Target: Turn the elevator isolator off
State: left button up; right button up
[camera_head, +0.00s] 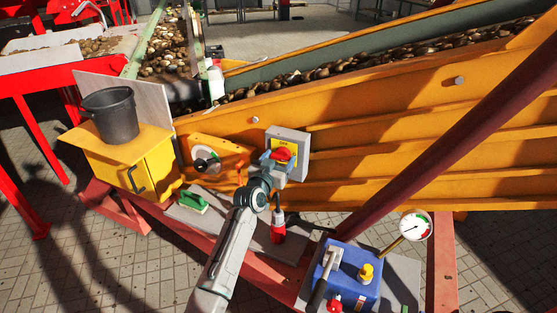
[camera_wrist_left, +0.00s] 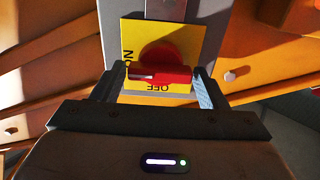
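The elevator isolator is a grey box (camera_head: 301,143) with a yellow plate and a red rotary handle (camera_head: 281,155), on the orange elevator side. In the left wrist view the red handle (camera_wrist_left: 160,75) lies across the yellow plate (camera_wrist_left: 140,35), with a pale mark at its left end, towards "ON". "OFF" is printed below it, upside down. My left gripper (camera_wrist_left: 158,88) is at the box, its fingers apart on either side of the handle. The right finger is very close to the handle's end; I cannot tell if they touch. My right gripper is not in view.
A yellow cabinet (camera_head: 155,167) with a dark bucket (camera_head: 112,115) stands left. A blue box (camera_head: 352,290) with a lever and a gauge (camera_head: 415,226) are at lower right. A dark red beam (camera_head: 450,140) crosses the right side. A red bottle-like object (camera_head: 278,234) is below my gripper.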

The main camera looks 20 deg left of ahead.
pick_arm(q)
jog(key=c, duration=0.6)
jog(key=shift+n+p, duration=0.4)
jog(key=shift+n, duration=0.3)
jog(key=n+p, duration=0.1)
jog(key=n, duration=0.1)
jog(key=shift+n, duration=0.3)
jog(key=n+p, duration=0.1)
jog(key=n, duration=0.2)
jog(key=shift+a+n, duration=0.1)
jog(key=shift+n, duration=0.2)
jog(key=n+p, duration=0.2)
jog(key=n, duration=0.4)
jog(key=shift+f, duration=0.1)
jog(key=n+p, duration=0.1)
jog(key=n, duration=0.2)
jog(key=shift+f+n, duration=0.1)
jog(key=shift+n, duration=0.5)
